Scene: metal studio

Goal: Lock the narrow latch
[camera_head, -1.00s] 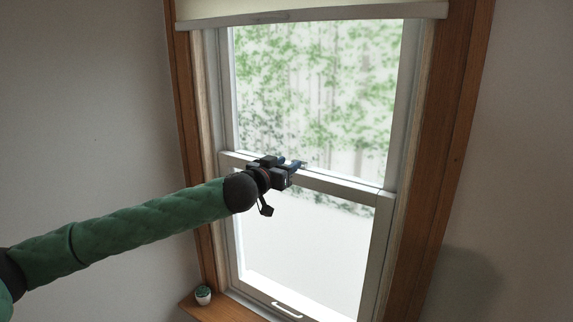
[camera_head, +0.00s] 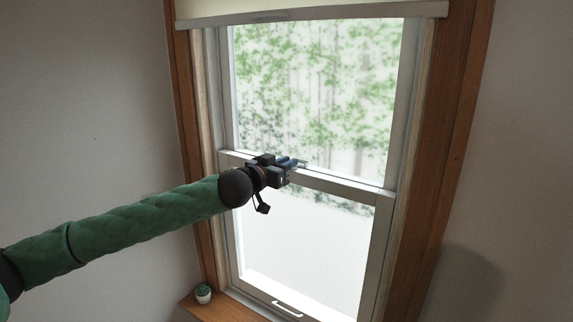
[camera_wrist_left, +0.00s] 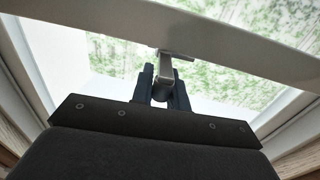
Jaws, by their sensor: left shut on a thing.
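The narrow latch (camera_wrist_left: 166,69) is a small grey metal lever on the window's middle rail, seen in the left wrist view between the fingers of my left gripper (camera_wrist_left: 164,87). The dark blue fingers are shut on it, one on each side. In the head view my left gripper (camera_head: 291,163) is at the middle rail (camera_head: 340,187), and it hides most of the latch there. My right gripper is not in view.
The window has a raised blind (camera_head: 310,12) at the top and wooden trim (camera_head: 447,160) around it. A white handle (camera_head: 287,309) is on the lower sash.

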